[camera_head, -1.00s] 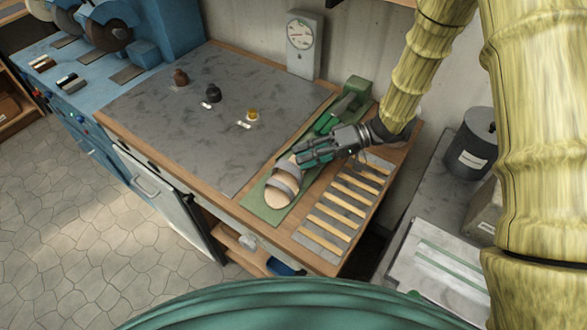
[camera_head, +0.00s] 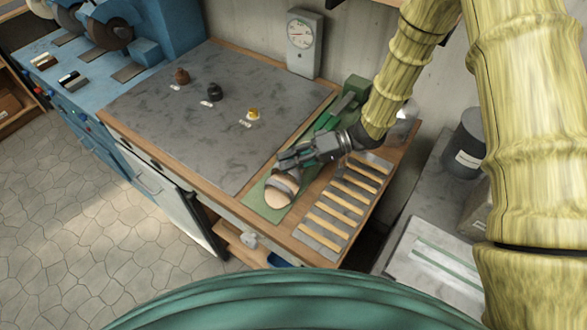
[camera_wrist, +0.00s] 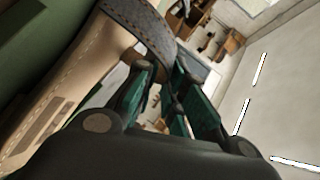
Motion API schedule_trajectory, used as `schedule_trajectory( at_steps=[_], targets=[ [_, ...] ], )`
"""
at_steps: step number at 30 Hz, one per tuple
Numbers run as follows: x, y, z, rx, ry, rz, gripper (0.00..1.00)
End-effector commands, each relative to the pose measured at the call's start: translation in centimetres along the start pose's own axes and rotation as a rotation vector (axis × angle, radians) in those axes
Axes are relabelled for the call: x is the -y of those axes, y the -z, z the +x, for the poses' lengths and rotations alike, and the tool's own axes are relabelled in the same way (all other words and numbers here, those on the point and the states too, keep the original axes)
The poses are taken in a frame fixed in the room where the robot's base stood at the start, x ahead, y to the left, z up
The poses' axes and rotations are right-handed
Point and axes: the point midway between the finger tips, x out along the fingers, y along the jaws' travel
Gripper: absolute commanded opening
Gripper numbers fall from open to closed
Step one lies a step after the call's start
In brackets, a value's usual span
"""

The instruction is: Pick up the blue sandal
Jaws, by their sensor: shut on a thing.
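The sandal (camera_head: 278,196) has a tan sole and a grey-blue strap. It is over the green mat (camera_head: 255,209) on the bench. In the wrist view the sandal's stitched tan sole (camera_wrist: 62,98) and dotted grey-blue strap (camera_wrist: 143,22) fill the upper left. My gripper (camera_head: 284,160) is at the sandal's far end, close to the strap, with its fingers shut on the sandal. In the wrist view the dark green fingers (camera_wrist: 165,92) are beside the strap. The exact contact is hidden. I cannot tell whether the sole is clear of the mat.
A slatted rack (camera_head: 344,205) lies right of the mat. A green tool (camera_head: 340,108) stands behind. Brown, black and yellow small items (camera_head: 181,76) (camera_head: 214,92) (camera_head: 253,114) stand on the grey slab (camera_head: 190,130), with open room between. A dial gauge (camera_head: 303,43) stands at the back.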

Motion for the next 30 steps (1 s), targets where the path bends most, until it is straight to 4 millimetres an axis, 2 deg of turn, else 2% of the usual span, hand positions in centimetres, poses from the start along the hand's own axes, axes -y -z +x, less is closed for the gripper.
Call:
schedule_trajectory(
  at_steps=[11,20,21,30],
  targets=[
    [0.6,0.3,-0.2,0.0,0.0,-0.002,0.0],
    [3.2,1.0,-1.0,0.0,-0.001,-0.003,0.0],
    [3.5,0.6,0.1,0.002,0.001,-0.001,0.0],
    [6.6,-1.1,6.4,0.003,0.0,-0.002,0.0]
  ],
)
